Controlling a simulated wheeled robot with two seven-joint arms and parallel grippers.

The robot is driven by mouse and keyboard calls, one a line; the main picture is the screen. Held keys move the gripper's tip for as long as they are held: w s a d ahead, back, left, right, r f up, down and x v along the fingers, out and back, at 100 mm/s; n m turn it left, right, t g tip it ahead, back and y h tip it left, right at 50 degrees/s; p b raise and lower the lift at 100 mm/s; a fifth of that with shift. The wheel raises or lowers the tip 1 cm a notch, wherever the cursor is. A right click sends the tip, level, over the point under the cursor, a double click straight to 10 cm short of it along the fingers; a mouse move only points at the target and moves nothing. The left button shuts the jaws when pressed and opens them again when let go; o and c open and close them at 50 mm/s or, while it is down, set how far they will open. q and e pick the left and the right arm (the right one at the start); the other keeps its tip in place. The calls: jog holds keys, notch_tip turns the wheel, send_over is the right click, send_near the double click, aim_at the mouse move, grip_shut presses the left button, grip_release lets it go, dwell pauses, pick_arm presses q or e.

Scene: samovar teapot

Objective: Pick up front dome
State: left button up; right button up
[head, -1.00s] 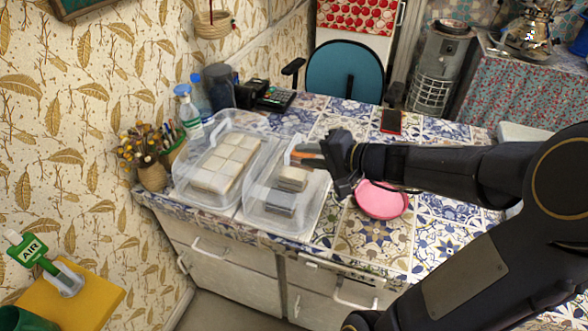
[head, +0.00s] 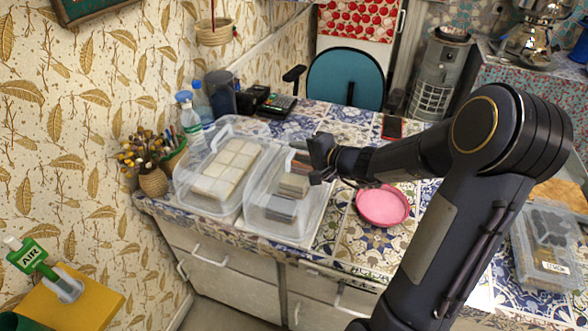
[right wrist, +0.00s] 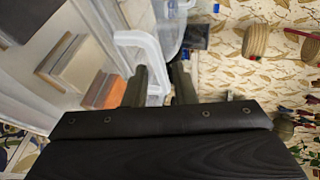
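Two clear domes with handles on top stand side by side on the tiled table. The left dome (head: 190,172) covers pale square tiles (head: 225,168). The right dome (head: 262,218) covers stacked grey, beige and orange blocks (head: 290,188). I cannot tell for certain which is called front. My right gripper (head: 312,160) is at the top of the right dome, by its handle. In the right wrist view the fingers (right wrist: 163,85) are apart, with part of the pale handle (right wrist: 140,45) behind and between them; I cannot tell whether they touch it. My left gripper is out of view.
A pink round dish (head: 382,206) lies right of the domes.

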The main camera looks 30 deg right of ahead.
jog(key=shift+c, duration=0.3)
grip_shut()
